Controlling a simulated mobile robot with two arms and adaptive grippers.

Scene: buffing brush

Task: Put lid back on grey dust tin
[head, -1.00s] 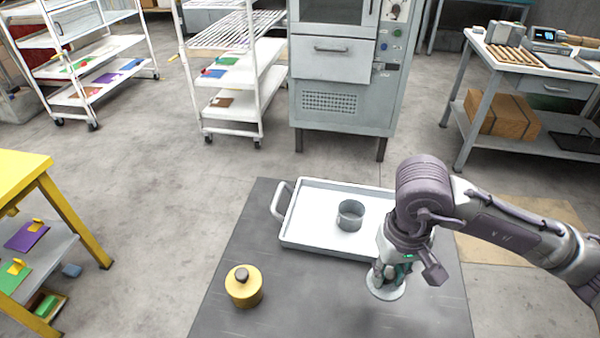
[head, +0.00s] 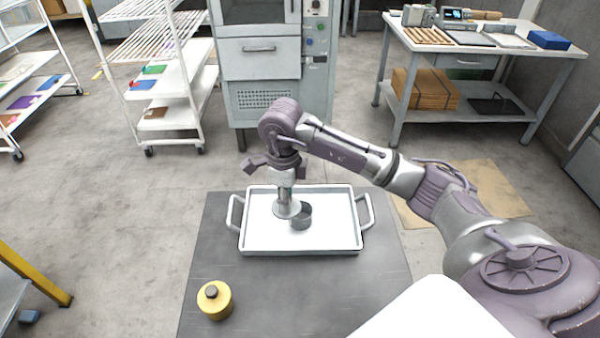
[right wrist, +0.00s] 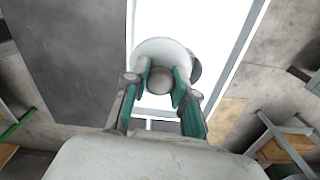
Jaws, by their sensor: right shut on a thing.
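The grey dust tin (head: 302,218) stands open and upright on the white tray (head: 340,247). My right gripper (head: 286,196) is shut on the knob of the round grey lid (head: 284,210). The lid is held level above the tray, at the tin's left, and overlaps the tin's left edge in the head view. In the right wrist view the teal fingers (right wrist: 160,82) pinch the knob, and the pale lid disc (right wrist: 160,48) hides most of the tin (right wrist: 196,66). My left gripper is out of view.
A yellow tin (head: 214,302) with a dark knob stands on the dark table (head: 290,290), front left of the tray. The tray has a raised rim and side handles. An oven cabinet (head: 262,75) and a workbench (head: 480,60) stand behind.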

